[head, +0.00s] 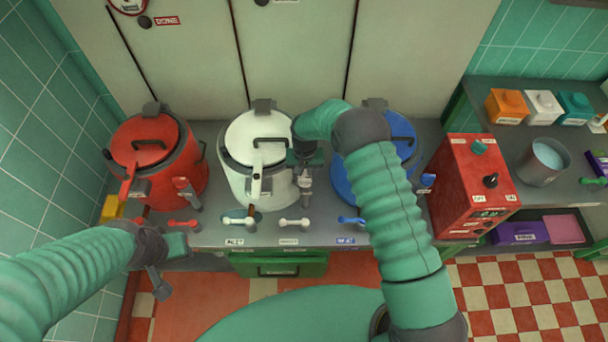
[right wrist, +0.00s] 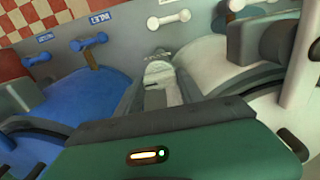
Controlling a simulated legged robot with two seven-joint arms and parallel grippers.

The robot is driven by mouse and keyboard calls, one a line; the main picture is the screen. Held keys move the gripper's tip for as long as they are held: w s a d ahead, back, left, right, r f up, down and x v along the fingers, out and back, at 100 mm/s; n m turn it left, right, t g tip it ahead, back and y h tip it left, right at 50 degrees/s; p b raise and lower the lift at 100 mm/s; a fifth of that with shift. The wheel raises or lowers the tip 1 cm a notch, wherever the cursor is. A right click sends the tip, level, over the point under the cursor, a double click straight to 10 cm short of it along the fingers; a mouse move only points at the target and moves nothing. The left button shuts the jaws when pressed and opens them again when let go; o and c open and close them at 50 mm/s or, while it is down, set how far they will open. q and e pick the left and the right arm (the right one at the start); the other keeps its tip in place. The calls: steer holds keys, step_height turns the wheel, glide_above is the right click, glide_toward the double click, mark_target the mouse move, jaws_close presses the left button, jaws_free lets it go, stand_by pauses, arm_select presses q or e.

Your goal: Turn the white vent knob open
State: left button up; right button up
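The white kettle (head: 240,181) stands in the middle of the counter, its lid (head: 262,128) down. A white two-ended knob (head: 294,222) sits on the counter's front strip above a label too small to read. It also shows in the right wrist view (right wrist: 168,20). My right gripper (head: 306,176) is low at the white kettle's right side, by a pale fitting (right wrist: 158,72), apart from the knobs. Its fingers are largely hidden. My left gripper (head: 161,284) hangs left in front of the counter, touching nothing visible.
A red kettle (head: 164,181) stands left and a blue kettle (head: 347,185) right, partly behind my right arm. A red control box (head: 465,185) stands further right. Red (head: 183,222) and blue (head: 350,220) knobs share the front strip. Free floor lies at front right.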

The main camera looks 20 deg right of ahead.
steer(key=shift+d, duration=0.1)
steer(key=c, duration=0.7)
arm_select(q)
steer(key=shift+d, duration=0.15)
steer(key=shift+f, duration=0.15)
arm_select(e)
steer(key=shift+n, duration=0.3)
steer(key=shift+n+b, duration=0.75)
steer(key=shift+n, duration=0.45)
steer(key=n+b, duration=0.1)
steer(key=n, duration=0.3)
steer(key=shift+n, duration=0.3)
steer(key=n+b, duration=0.1)
steer(key=n, duration=0.4)
arm_select(q)
steer(key=x, duration=0.3)
steer(key=shift+s+f, duration=0.2)
steer(key=shift+s, duration=0.2)
arm_select(e)
steer(key=n, duration=0.5)
steer(key=shift+r, duration=0.1)
steer(key=shift+w+n, duration=0.1)
steer(key=shift+n, duration=0.2)
